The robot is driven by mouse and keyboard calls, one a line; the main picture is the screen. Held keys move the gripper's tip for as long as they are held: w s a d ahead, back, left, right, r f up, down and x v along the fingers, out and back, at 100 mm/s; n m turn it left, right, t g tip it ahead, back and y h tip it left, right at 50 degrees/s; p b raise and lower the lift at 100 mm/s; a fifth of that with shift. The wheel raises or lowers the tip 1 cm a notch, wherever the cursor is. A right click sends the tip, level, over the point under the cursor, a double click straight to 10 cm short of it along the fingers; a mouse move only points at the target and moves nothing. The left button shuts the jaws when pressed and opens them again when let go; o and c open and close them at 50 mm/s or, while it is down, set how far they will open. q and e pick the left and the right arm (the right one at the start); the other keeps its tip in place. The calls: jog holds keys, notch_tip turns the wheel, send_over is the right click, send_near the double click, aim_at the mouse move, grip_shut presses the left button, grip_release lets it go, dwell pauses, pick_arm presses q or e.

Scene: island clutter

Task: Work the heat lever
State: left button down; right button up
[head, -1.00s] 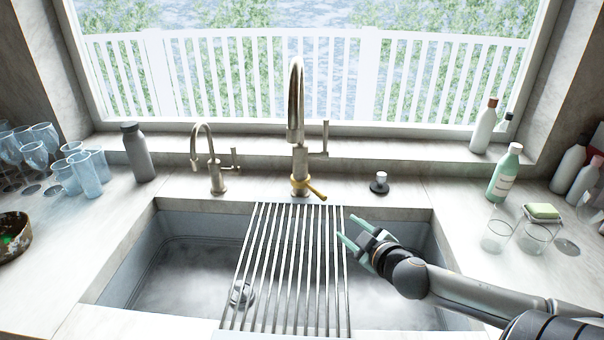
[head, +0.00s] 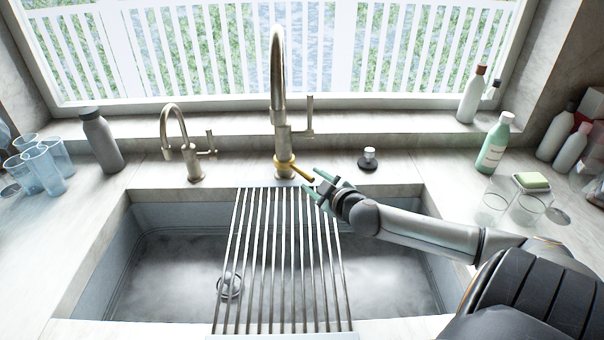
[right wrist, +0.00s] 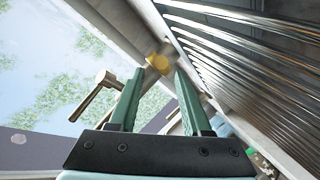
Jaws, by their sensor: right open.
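The tall metal faucet (head: 278,90) stands behind the sink. A gold lever (head: 296,170) at its base points to the front right. My right gripper (head: 312,180) is open, its green fingers just right of the lever's free end. In the right wrist view, the gold lever (right wrist: 158,62) shows just beyond the gap between the open fingertips (right wrist: 160,76). I cannot tell whether a finger touches it. A second, metal side handle (head: 309,116) sits higher on the faucet and also shows in the right wrist view (right wrist: 95,95). My left gripper is not in view.
A slatted rack (head: 245,255) lies across the sink (head: 160,270) below my right gripper. A small faucet (head: 190,150) stands to the left, and a black-based knob (head: 368,160) to the right. A green bottle (head: 492,150) and glasses (head: 40,168) stand on the counter.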

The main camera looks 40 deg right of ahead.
aim_at(306, 176)
jog(key=shift+x, duration=3.45)
grip_shut()
